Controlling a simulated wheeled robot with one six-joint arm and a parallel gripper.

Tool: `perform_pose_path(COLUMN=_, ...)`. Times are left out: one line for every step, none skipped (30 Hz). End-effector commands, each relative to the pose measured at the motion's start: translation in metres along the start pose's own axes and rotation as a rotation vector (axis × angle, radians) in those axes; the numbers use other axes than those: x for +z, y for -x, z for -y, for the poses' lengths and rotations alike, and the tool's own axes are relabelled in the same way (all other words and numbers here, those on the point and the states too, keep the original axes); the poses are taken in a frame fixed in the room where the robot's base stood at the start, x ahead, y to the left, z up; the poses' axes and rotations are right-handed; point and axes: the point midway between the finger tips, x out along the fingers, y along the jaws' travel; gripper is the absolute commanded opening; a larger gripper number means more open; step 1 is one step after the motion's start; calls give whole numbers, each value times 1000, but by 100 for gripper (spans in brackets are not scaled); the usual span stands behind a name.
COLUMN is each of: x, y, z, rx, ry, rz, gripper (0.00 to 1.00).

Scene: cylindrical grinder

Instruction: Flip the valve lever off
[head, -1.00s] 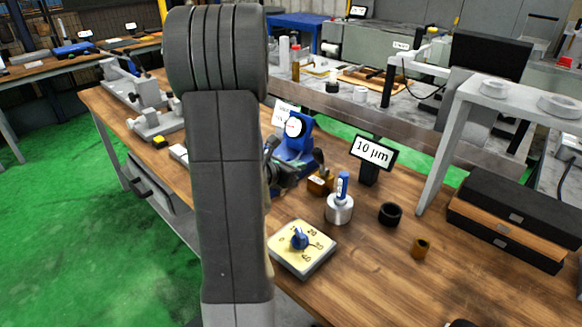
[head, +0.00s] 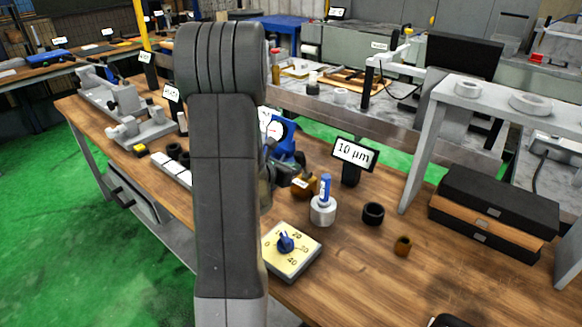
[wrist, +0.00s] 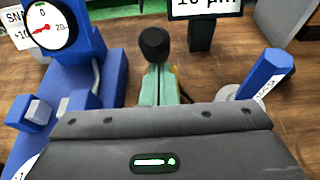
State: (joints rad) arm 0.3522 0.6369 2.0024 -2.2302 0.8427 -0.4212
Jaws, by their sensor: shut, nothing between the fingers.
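A small brass valve block (head: 304,188) with a label stands on the wooden bench in the head view, partly hidden by my gripper. A black round lever knob (wrist: 154,44) shows in the wrist view, straight ahead of my fingertips. I cannot make the knob out in the head view. My gripper (head: 288,178) is shut and empty beside the brass block. Its greenish fingers (wrist: 160,82) lie together just short of the knob or against it; I cannot tell if they touch. The lever's stem is hidden behind the fingers.
A blue dial gauge stand (wrist: 85,75) is close on the left. A silver pot with a blue handle (head: 325,188) is close on the right. A "10 µm" sign (head: 354,155) stands behind. A yellow dial plate (head: 291,252) lies in front.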

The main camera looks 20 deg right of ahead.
Motion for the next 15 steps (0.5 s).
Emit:
perform_pose_path(x=5, y=1, z=0, rx=-1, ry=-2, rz=-11, gripper=0)
perform_pose_path(x=6, y=0, z=0, rx=-1, ry=-2, rz=-19, gripper=0)
perform_pose_path(x=7, y=0, z=0, rx=-1, ry=-3, rz=-29, gripper=0)
perform_pose_path(x=9, y=-1, z=0, rx=-1, ry=-3, rz=-37, gripper=0)
perform_pose_path(x=10, y=-1, z=0, rx=-1, ry=-2, rz=-45, gripper=0)
perform_pose_path(x=12, y=-2, z=0, rx=0, ry=-2, rz=-59, gripper=0)
perform_pose_path(x=14, y=-2, z=0, rx=-1, ry=-3, rz=-71, gripper=0)
perform_pose_path(x=16, y=-2, z=0, rx=-1, ry=-3, rz=-85, gripper=0)
perform_pose_path(x=19, y=-3, z=0, rx=-1, ry=-3, rz=-105, gripper=0)
perform_pose_path(x=21, y=-4, z=0, rx=-1, ry=-4, rz=-123, gripper=0)
perform_pose_path(x=24, y=-5, z=0, rx=-2, ry=-3, rz=-140, gripper=0)
perform_pose_path(x=27, y=-7, z=0, rx=-2, ry=-4, rz=-165, gripper=0)
perform_pose_path(x=28, y=-8, z=0, rx=-2, ry=-3, rz=-185, gripper=0)
perform_pose_path(x=30, y=-9, z=0, rx=-2, ry=-4, rz=-204, gripper=0)
perform_pose_path(x=32, y=-11, z=0, rx=-2, ry=-4, rz=-227, gripper=0)
